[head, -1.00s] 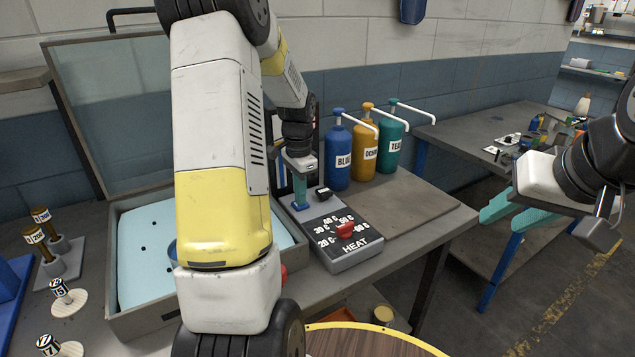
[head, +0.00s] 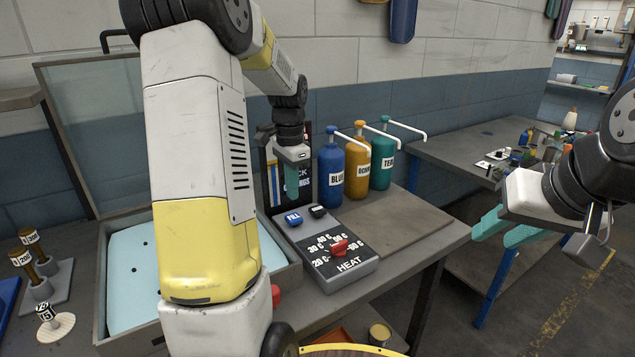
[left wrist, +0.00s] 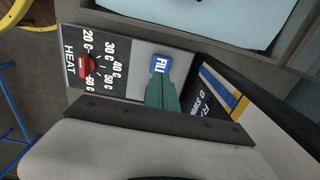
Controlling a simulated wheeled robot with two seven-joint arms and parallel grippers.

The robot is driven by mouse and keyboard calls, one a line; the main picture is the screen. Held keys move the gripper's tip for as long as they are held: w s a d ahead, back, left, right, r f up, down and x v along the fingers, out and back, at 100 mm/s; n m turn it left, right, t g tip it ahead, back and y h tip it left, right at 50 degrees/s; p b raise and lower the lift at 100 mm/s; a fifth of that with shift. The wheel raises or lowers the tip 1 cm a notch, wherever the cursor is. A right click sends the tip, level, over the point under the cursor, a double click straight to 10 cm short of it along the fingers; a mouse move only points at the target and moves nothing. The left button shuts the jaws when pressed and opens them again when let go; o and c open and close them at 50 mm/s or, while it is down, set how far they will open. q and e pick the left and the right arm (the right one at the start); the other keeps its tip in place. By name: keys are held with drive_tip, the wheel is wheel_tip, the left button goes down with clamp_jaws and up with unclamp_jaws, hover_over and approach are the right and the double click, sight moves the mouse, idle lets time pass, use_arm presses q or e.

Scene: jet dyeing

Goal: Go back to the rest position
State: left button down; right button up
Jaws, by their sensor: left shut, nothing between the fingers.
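My left gripper (head: 291,182) hangs fingers down above the back of the grey control box in the head view. Its teal fingers are shut with nothing between them, and they also show in the left wrist view (left wrist: 162,92). The blue FILL button (head: 294,219) sits just below the fingertips, which look apart from it. The red HEAT knob (head: 339,247) is on the front of the box (head: 352,280). My right gripper (head: 500,226) is at the right, off the table, its two teal fingers apart and empty.
Blue (head: 331,180), ochre (head: 358,172) and teal (head: 382,165) pump bottles stand behind the box. The tabletop (head: 400,230) right of the box is clear.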

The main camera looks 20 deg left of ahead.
use_arm(q)
drive_tip(key=s+d+r+n+t+h, duration=0.1)
drive_tip(key=s+d+r+n+t, duration=0.2)
drive_tip(key=s, duration=0.8)
drive_tip(key=s+d+r+n+t+h, duration=0.1)
drive_tip(key=s+d+r+n+t, duration=0.2)
drive_tip(key=s+d+r, duration=0.5)
drive_tip(key=s+d+n, duration=0.1)
drive_tip(key=s, duration=0.2)
drive_tip(key=shift+d+n, duration=0.2)
drive_tip(key=shift+n, duration=0.2)
